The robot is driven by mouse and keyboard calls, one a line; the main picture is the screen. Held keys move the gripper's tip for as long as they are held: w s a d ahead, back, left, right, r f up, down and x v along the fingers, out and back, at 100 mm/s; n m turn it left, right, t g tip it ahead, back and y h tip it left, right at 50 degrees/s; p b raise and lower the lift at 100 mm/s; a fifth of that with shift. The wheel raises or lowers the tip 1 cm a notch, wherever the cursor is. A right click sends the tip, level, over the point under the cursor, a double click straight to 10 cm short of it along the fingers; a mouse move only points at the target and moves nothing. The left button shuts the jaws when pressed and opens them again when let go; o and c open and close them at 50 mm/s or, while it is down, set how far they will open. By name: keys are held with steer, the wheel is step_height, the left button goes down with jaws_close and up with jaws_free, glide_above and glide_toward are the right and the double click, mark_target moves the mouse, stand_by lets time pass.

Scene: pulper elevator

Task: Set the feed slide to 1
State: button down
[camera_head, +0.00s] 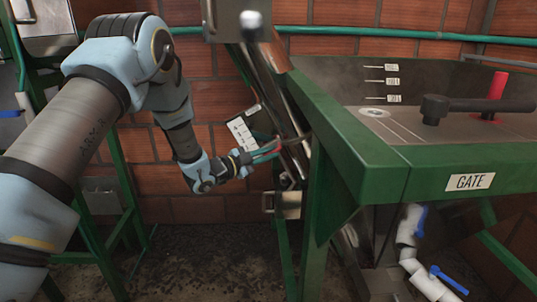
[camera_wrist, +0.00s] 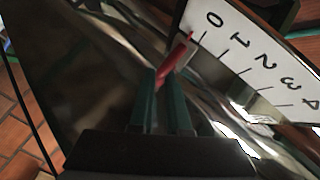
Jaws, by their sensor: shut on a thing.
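The feed slide's red handle (camera_wrist: 173,68) is in the wrist view, between the teal fingers of my gripper (camera_wrist: 165,85). My gripper is shut on it. The white scale plate (camera_wrist: 250,52) with black numbers 0 to 4 lies to the right of the handle. The handle's tip is close to the 0 end of the scale, short of the 1 mark. In the head view my gripper (camera_head: 268,151) reaches to the sloping metal chute, just below the scale plate (camera_head: 242,133). The slide plate itself is hard to make out.
A green-framed table with a GATE label (camera_head: 470,182) stands to the right of the chute. On its top are a black lever (camera_head: 470,105) and a red upright handle (camera_head: 497,87). White pipes with blue valve handles (camera_head: 449,280) are below. A brick wall is behind.

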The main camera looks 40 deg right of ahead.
steer(key=shift+w+a+r, duration=0.2)
steer(key=shift+a+r, duration=0.05)
steer(key=shift+r, duration=0.3)
steer(key=shift+w+a+r, duration=0.2)
steer(key=shift+a+r, duration=0.05)
steer(key=shift+r, duration=0.3)
steer(key=c, duration=0.9)
jaws_free()
steer(key=a, duration=0.3)
steer(key=a+b, duration=0.1)
steer(key=a, duration=0.3)
steer(key=w+a+b, duration=0.1)
steer(key=a, duration=0.2)
steer(key=shift+a, duration=0.4)
